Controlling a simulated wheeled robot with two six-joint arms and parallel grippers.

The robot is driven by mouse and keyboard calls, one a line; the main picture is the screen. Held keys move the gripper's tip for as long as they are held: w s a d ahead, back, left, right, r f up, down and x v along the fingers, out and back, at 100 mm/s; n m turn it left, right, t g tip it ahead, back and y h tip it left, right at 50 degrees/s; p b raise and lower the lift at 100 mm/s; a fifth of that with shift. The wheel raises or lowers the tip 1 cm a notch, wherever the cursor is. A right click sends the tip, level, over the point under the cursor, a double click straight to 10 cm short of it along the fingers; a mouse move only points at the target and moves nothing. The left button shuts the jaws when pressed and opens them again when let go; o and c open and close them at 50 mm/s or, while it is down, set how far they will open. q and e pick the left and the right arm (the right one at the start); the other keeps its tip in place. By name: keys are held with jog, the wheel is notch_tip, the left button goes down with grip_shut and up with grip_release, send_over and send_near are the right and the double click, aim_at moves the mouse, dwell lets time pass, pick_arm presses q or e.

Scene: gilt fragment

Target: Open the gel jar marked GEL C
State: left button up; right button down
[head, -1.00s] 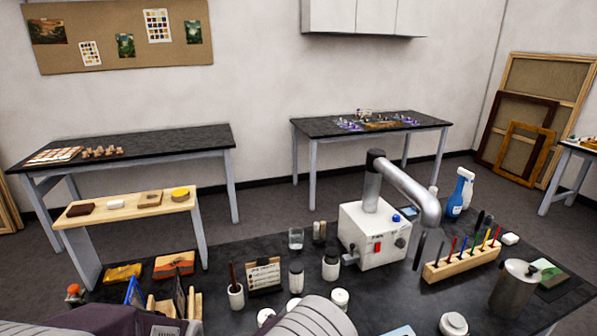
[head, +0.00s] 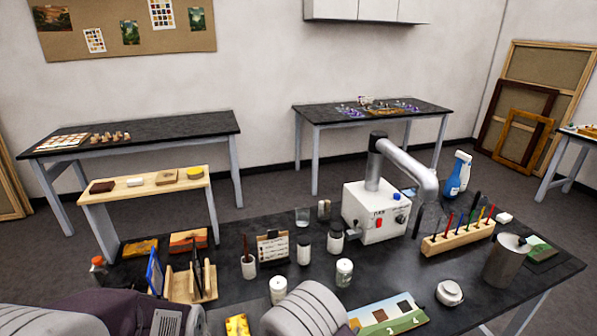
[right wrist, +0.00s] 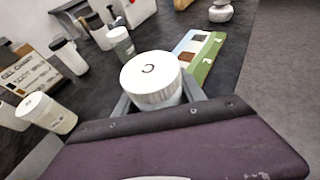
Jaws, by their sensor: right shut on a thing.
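In the right wrist view a white jar with a ridged lid marked C (right wrist: 150,75) stands between the fingers of my right gripper (right wrist: 158,100). The gripper is shut on it; whether it grips lid or body I cannot tell. The lid is on. In the head view this jar and the right gripper are hidden, apparently behind my grey arm. Two other white-lidded jars stand nearby: one on the left (head: 278,290), also in the right wrist view (right wrist: 50,115), and one on the right (head: 344,274), also there (right wrist: 121,43). My left gripper's fingers are out of view.
A yellow sponge-like block (head: 237,326) is at the front edge.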

jog(key=s+d+m+g+h, duration=0.1)
jog(key=s+d, duration=0.1)
jog(key=s+d+m+h, duration=0.1)
jog(key=s+d, duration=0.1)
jog(key=d, duration=0.1)
jog(key=s+d+m+g+h, duration=0.1)
jog(key=s+d, duration=0.1)
jog(key=shift+d+g, duration=0.15)
jog(key=shift+g, duration=0.15)
jog(key=shift+r, duration=0.1)
